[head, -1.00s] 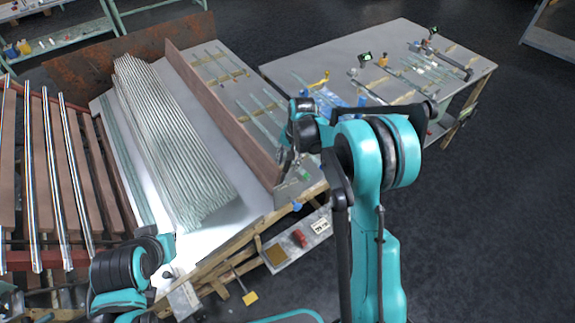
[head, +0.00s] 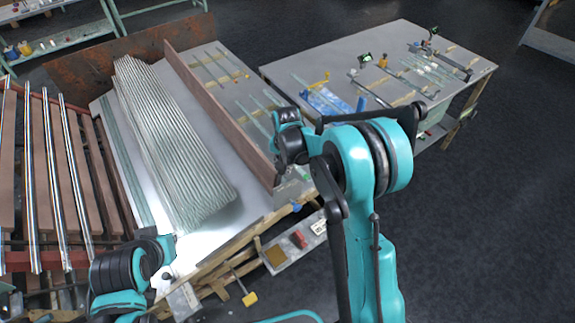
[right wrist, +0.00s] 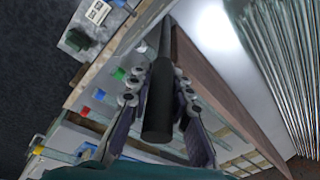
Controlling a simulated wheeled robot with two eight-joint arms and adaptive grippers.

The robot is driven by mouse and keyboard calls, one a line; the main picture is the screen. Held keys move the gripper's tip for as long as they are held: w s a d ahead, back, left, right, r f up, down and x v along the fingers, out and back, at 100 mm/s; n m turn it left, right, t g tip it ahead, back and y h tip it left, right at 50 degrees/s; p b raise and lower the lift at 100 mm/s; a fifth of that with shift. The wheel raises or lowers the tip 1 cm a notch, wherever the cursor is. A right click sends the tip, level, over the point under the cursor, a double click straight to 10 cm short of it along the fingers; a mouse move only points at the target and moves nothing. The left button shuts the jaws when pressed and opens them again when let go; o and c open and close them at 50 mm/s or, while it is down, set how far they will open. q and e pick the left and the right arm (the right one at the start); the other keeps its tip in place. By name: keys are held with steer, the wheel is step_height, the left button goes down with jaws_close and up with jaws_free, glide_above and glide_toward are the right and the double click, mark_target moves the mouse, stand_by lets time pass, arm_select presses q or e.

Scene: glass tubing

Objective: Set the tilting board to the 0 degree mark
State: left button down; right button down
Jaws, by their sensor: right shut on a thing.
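The long brown board (head: 222,112) stands on edge along the grey table, between the bundle of glass tubes and the loose tubes. In the right wrist view the board (right wrist: 215,85) runs beside a dark round handle (right wrist: 158,118). My right gripper (right wrist: 157,88) is shut on this handle, a finger on either side. In the head view my right wrist hides most of the handle and fingers at the board's near end. My left arm is low at the left; its fingers cannot be made out clearly. No degree marks can be read.
A bundle of glass tubes (head: 165,140) lies left of the board. A rack with steel rails (head: 55,180) stands at the far left. A second table (head: 345,62) with tubes and tools is at the right. A control box (head: 300,243) hangs at the near edge.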

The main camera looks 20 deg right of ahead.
steer(key=a+h, duration=0.1)
steer(key=s+a+h, duration=0.1)
steer(key=a, duration=0.1)
steer(key=shift+s+a+r+t, duration=0.1)
steer(key=shift+r+t, duration=0.1)
steer(key=shift+t, duration=0.2)
steer(key=c, duration=1.4)
jaws_free()
steer(key=shift+o, duration=0.2)
steer(key=shift+r, duration=0.15)
steer(key=v, duration=1.1)
steer(key=shift+r, duration=0.4)
steer(key=shift+s, duration=0.15)
steer(key=s+d+n+t+y+b, duration=0.1)
steer(key=s+d+n+t, duration=0.1)
steer(key=s, duration=0.9)
steer(key=s+d+n+t+b, duration=0.2)
steer(key=s+d+n, duration=0.3)
steer(key=s, duration=0.5)
steer(key=shift+s+t+y, duration=0.4)
